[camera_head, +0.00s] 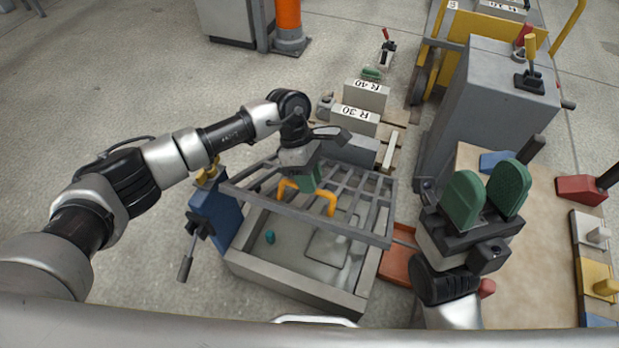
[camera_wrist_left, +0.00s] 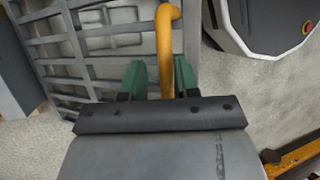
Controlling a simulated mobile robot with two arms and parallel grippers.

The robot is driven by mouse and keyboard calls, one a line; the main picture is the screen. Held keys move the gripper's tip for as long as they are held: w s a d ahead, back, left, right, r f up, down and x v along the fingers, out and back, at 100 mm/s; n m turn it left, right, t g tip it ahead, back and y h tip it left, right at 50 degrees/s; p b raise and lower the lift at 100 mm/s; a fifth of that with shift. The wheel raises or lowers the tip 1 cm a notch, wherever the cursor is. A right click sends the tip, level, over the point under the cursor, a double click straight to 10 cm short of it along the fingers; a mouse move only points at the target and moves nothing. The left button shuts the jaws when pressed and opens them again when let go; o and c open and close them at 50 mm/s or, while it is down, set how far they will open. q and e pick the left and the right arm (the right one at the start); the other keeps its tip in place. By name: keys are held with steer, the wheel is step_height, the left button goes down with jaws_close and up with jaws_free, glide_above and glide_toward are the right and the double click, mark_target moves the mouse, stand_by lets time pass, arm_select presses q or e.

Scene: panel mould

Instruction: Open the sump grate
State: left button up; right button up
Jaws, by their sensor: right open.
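The sump grate (camera_head: 365,222) is a grey lattice, raised and tilted above the open sump box (camera_head: 290,285), whose inside shows below its near edge. An orange handle (camera_head: 329,201) is on the grate. My left gripper (camera_head: 305,183) is at this handle. In the left wrist view the handle (camera_wrist_left: 164,45) passes between the green fingers, which are close around it; the grate bars (camera_wrist_left: 75,45) lie behind. My right gripper (camera_head: 487,192) is open and empty, pointing up to the right of the sump.
A blue block with a lever (camera_head: 212,218) stands at the sump's left. A small teal piece (camera_head: 270,237) lies inside the sump. Blocks marked R 30 (camera_head: 354,120) and R 40 (camera_head: 366,95) stand behind. A grey cabinet (camera_head: 490,95) is at right; a red tray (camera_head: 397,268) is beside the sump.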

arm_select(q)
steer(key=shift+o, duration=0.9)
steer(key=shift+w, duration=0.1)
steer(key=shift+r, duration=0.25)
steer(key=p+v, duration=0.3)
steer(key=v, duration=0.7)
steer(key=shift+w+r, duration=0.1)
